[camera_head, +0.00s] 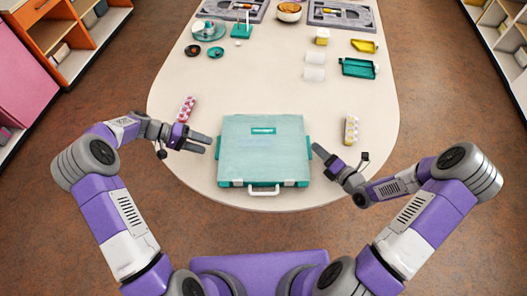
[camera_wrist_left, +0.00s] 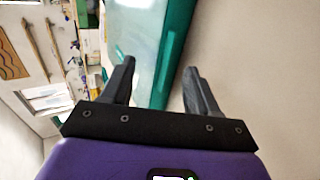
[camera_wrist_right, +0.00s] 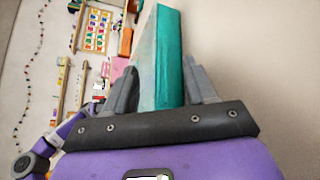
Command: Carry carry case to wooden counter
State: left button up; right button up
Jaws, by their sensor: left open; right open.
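The carry case (camera_head: 262,148) is a flat, pale teal box with darker teal edges and a white handle at its near side. It lies closed on the pale table close to the near edge. My left gripper (camera_head: 207,145) is open just left of the case, its fingers pointing at the left side. In the left wrist view the case (camera_wrist_left: 165,50) shows beyond the open fingers (camera_wrist_left: 160,82). My right gripper (camera_head: 321,160) is at the right side of the case. In the right wrist view the case edge (camera_wrist_right: 168,60) stands between the open fingers (camera_wrist_right: 160,90). I cannot make out a wooden counter with certainty.
A pink patterned item (camera_head: 186,109) lies behind my left gripper, and a yellowish one (camera_head: 351,129) lies behind my right. Wooden shelves (camera_head: 78,50) stand left. The table between is clear.

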aim_at(220, 150)
pick_arm(q)
jog(key=x, duration=0.5)
pick_arm(e)
jog(key=x, duration=0.5)
pick_arm(q)
jog(key=c, duration=1.1)
pick_arm(e)
grip_shut()
pick_arm(q)
grip_shut()
jog(key=shift+r, duration=0.1)
